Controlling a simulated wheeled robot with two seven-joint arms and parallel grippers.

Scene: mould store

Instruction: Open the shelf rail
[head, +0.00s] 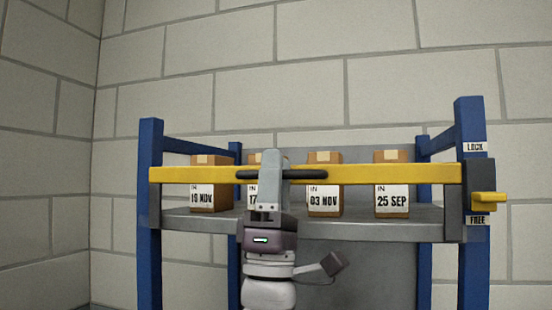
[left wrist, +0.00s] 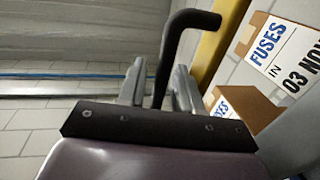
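The yellow shelf rail (head: 400,173) lies level across the front of the blue-framed shelf, between its two front posts. A black bar handle (head: 305,174) sits on the rail; it also shows in the left wrist view (left wrist: 175,45). My left gripper (head: 270,165) is at the handle, hiding its middle. In the left wrist view, its fingers (left wrist: 160,85) stand apart with the handle between them, and a gap shows beside the left finger. The yellow latch lever (head: 490,198) on the right post sits nearer the FREE label than the LOCK label. My right gripper is out of view.
Several brown boxes with dated labels stand on the grey shelf board (head: 345,228) behind the rail, including the 03 NOV box (head: 324,185) and the 25 SEP box (head: 392,185). One is partly hidden by my gripper. A block wall stands behind the shelf.

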